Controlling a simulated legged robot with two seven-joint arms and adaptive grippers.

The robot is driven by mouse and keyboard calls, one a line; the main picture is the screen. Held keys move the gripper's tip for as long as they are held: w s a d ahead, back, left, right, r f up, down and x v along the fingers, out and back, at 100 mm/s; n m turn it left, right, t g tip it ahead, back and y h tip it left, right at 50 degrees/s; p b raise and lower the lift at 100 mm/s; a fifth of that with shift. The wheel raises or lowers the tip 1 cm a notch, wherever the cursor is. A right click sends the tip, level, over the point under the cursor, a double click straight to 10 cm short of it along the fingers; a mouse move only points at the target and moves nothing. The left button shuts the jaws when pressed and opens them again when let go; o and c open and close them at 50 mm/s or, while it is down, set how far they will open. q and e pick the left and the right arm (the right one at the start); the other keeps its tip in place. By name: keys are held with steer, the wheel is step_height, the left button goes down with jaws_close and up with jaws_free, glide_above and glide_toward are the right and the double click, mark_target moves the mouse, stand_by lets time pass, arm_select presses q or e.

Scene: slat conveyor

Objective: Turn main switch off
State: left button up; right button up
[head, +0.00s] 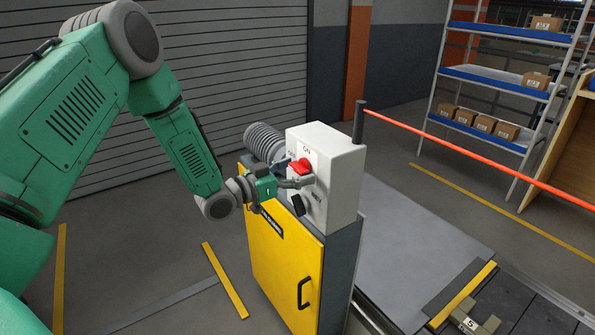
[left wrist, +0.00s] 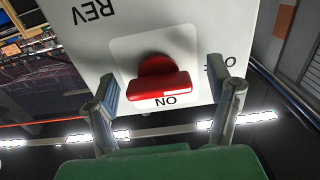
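The main switch is a red knob (head: 303,166) on a pale plate on the front of a white control box (head: 338,180). The word ON is printed above it in the head view. In the left wrist view the red knob (left wrist: 158,80) lies beside the upside-down ON, with its wide bar crosswise. My left gripper (head: 290,174) is at the box front. In the left wrist view its two fingers (left wrist: 163,82) are spread, one on each side of the knob, with gaps between. A finger partly covers another label. My right gripper is not in view.
A dark post (head: 360,122) and an orange-red bar (head: 470,155) extend right. The conveyor (head: 420,250) lies beyond. Shelves with cartons (head: 500,75) stand back right.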

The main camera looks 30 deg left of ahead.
arm_select(q)
steer(key=shift+r, duration=0.15)
steer(key=shift+s+a, duration=0.15)
steer(key=shift+s, duration=0.25)
steer(key=v, duration=1.1)
steer(key=shift+a+f, duration=0.2)
